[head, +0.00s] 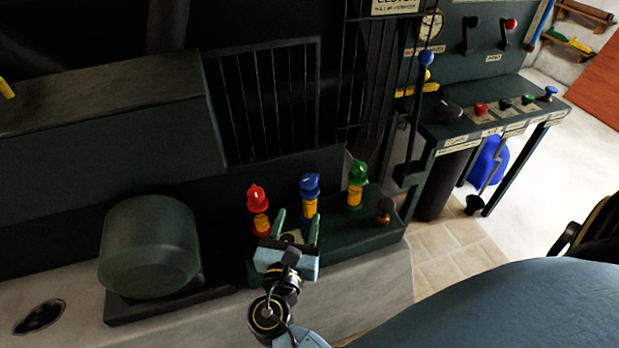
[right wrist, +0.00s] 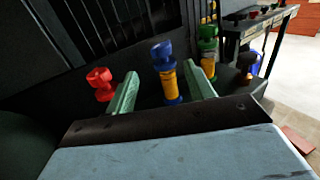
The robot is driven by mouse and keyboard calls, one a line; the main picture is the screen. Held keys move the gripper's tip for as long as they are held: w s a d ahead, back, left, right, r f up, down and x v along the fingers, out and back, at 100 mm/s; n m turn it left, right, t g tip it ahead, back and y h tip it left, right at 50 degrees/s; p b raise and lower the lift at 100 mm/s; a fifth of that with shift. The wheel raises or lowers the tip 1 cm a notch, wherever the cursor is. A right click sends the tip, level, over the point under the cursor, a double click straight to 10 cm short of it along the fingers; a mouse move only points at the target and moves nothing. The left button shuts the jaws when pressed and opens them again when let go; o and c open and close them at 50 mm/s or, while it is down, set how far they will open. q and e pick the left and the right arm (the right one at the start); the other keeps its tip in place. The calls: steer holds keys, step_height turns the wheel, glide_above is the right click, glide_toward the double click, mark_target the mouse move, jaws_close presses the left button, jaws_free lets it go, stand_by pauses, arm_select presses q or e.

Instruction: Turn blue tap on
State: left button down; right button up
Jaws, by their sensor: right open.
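The blue tap (head: 310,185) has a blue top on a yellow-banded post and stands on a dark green block, between a red tap (head: 257,197) and a green tap (head: 357,172). My right gripper (head: 297,220) is open just in front of the blue tap. In the right wrist view the blue tap (right wrist: 163,62) shows between the two green fingers (right wrist: 163,86), beyond or near their tips. I cannot tell whether they touch it. The red tap (right wrist: 100,84) is left of the fingers and the green tap (right wrist: 208,42) to the right. My left gripper is not in view.
A rounded green housing (head: 149,246) stands left of the taps on a pale ledge. A barred grille (head: 268,100) is behind them. A small brass fitting (head: 383,211) is at the right end of the block. A control bench (head: 500,112) with levers and knobs stands at the right.

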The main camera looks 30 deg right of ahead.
mark_target(308, 184)
steer(key=x, duration=1.2)
steer(key=shift+w+d, duration=0.2)
steer(key=shift+d, duration=0.15)
steer(key=c, duration=0.9)
steer(key=shift+p, duration=0.3)
steer(key=shift+c, duration=0.2)
